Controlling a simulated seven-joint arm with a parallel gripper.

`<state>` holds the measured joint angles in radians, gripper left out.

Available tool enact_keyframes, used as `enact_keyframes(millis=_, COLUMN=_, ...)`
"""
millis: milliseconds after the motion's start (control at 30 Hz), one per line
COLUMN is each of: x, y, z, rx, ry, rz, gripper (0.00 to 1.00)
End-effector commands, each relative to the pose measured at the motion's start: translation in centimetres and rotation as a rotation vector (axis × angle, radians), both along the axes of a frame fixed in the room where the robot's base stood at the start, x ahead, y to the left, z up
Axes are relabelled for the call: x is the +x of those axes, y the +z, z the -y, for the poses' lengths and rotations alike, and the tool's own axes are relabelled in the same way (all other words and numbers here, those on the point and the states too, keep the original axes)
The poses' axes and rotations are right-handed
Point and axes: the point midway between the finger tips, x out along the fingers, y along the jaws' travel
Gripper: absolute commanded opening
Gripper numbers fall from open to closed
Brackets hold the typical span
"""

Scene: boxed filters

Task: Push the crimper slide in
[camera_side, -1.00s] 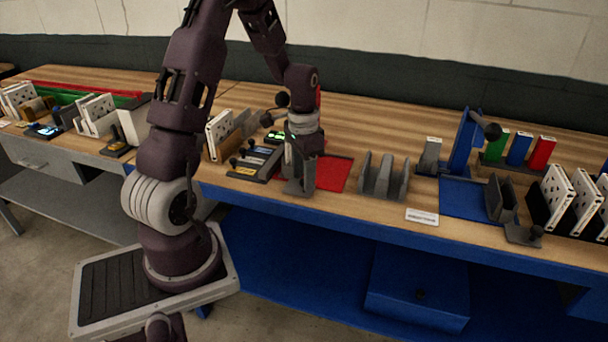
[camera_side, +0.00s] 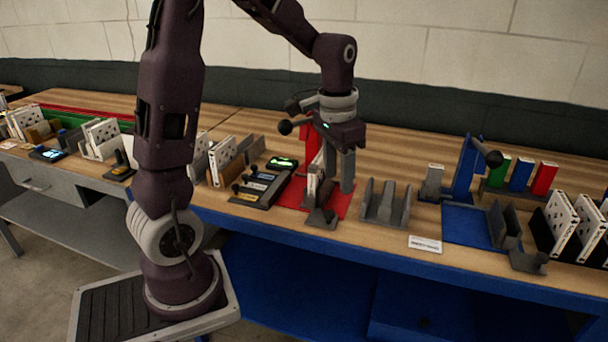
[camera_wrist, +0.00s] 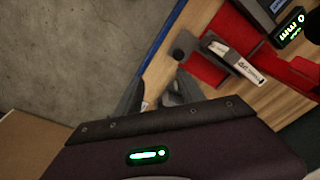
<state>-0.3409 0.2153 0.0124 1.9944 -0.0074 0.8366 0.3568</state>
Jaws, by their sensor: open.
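The red crimper (camera_side: 308,135) has a lever with a dark ball and stands on a red mat (camera_side: 290,197). My gripper (camera_side: 339,172) is open, fingers pointing down, just right of the box. In the wrist view my gripper (camera_wrist: 157,92) has nothing between its fingers. Contact cannot be told.
A grey slotted rack (camera_side: 386,205) stands close on the right. A blue crimper (camera_side: 466,165) with its own mat (camera_side: 465,228) is farther right. The table's front edge is near.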

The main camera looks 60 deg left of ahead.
Motion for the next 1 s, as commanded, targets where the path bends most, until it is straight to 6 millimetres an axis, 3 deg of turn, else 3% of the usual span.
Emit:
enact_keyframes(millis=200, x=-2.8, y=3.7, z=3.5, rx=0.014, ry=-0.005, rz=0.083, gripper=0.47)
enact_keyframes(millis=500, x=-8.2, y=7.2, z=7.8, rx=0.012, ry=-0.006, rz=0.205, gripper=0.47)
enact_keyframes(millis=733, x=-11.6, y=8.1, z=9.7, rx=0.001, ry=-0.007, rz=0.271, gripper=0.47)
enact_keyframes(millis=1000, x=-12.5, y=8.2, z=10.1, rx=-0.005, ry=-0.005, rz=0.287, gripper=0.47)
